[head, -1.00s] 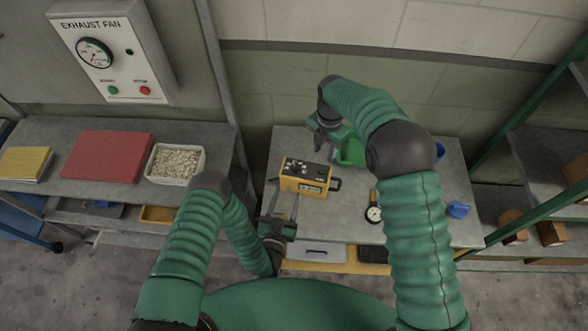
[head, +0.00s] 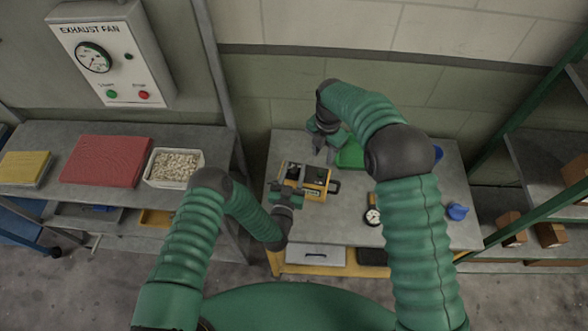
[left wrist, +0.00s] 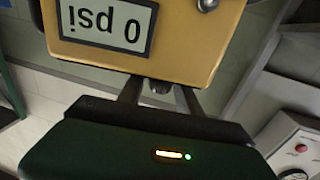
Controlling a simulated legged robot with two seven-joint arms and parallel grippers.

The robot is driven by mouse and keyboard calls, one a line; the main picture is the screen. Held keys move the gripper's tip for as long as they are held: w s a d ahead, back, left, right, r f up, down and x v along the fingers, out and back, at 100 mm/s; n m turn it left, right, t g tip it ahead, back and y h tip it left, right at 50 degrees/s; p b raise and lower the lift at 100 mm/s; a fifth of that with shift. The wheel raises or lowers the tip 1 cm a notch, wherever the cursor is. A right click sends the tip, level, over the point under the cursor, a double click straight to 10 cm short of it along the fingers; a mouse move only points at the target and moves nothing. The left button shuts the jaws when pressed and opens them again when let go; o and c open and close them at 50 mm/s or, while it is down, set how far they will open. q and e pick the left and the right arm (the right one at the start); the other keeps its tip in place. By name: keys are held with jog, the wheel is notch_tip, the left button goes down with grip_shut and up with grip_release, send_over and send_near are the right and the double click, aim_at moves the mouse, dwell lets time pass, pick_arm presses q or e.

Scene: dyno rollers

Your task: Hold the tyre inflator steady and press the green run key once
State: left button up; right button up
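The tyre inflator (head: 318,182) is a yellow box with a black top, upright on the grey bench. Its "0 psi" display (left wrist: 105,25) shows upside down in the left wrist view. My left gripper (head: 292,178) is over the inflator's left part. Its two fingers look apart. In the left wrist view the fingers (left wrist: 160,95) run behind the yellow case's edge and their tips are hidden. I cannot tell whether they touch it. My right gripper (head: 324,155) points down behind the inflator, its fingers apart and empty. I cannot make out the green run key.
A green bin (head: 350,155) stands behind the inflator, close to my right gripper. A round gauge (head: 372,216) and a blue item (head: 457,211) lie to the right. A dark handle or hose end (head: 334,187) sticks out at the inflator's right.

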pick_arm(q)
grip_shut()
pick_arm(e)
jog(key=shift+c, duration=0.2)
dwell(0.9)
pick_arm(q)
jog(key=shift+f, duration=0.1)
pick_arm(e)
grip_shut()
dwell(1.4)
